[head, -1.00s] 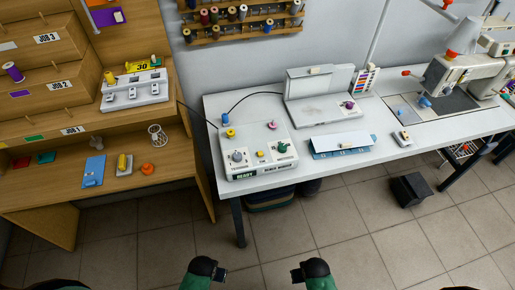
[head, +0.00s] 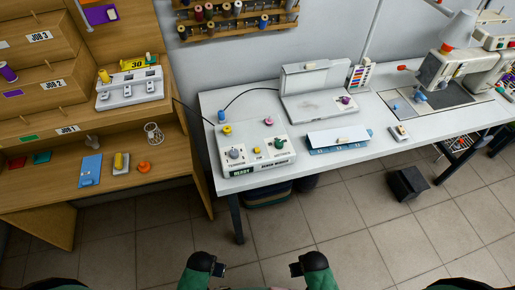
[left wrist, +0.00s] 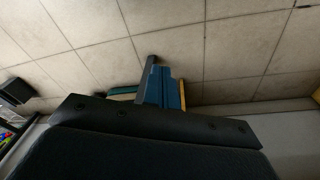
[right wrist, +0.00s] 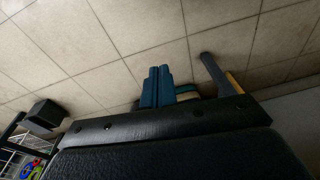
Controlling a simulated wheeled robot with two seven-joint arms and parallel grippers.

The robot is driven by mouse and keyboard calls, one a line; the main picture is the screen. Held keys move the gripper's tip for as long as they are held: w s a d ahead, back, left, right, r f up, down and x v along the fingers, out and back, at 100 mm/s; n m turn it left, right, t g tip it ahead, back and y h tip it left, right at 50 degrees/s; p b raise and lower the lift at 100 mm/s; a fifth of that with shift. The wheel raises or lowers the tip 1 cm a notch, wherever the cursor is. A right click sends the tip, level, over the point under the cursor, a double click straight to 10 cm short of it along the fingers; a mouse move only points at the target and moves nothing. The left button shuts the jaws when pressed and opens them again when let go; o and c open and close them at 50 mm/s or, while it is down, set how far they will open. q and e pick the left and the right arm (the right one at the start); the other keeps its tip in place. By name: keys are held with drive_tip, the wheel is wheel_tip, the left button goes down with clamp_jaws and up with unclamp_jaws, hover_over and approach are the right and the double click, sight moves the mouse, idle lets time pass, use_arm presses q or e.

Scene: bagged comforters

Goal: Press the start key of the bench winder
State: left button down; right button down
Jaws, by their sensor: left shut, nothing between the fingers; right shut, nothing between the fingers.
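The bench winder (head: 255,172) is a white box at the front left of the white table in the head view. Its front carries a green READY label (head: 242,171) and a dark name label. On its top are a grey knob (head: 236,153), a small yellow key or button (head: 257,150), a green knob (head: 280,143) and a pink piece (head: 268,122). I cannot read which control is the start key. My left gripper (head: 220,270) and right gripper (head: 296,269) are shut and empty, low in front of the table over the floor, well apart from the winder.
The white table (head: 375,158) also bears a blue-and-white box (head: 338,140), an open-lidded grey unit (head: 318,104) and a sewing machine (head: 460,65). A wooden shelf bench (head: 110,190) stands left. A black bin (head: 408,183) is on the floor. The floor before me is clear.

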use_arm(q)
drive_tip(key=shift+s+f, duration=0.2)
drive_tip(key=shift+s, duration=0.5)
idle(0.8)
drive_tip(key=shift+w, duration=0.1)
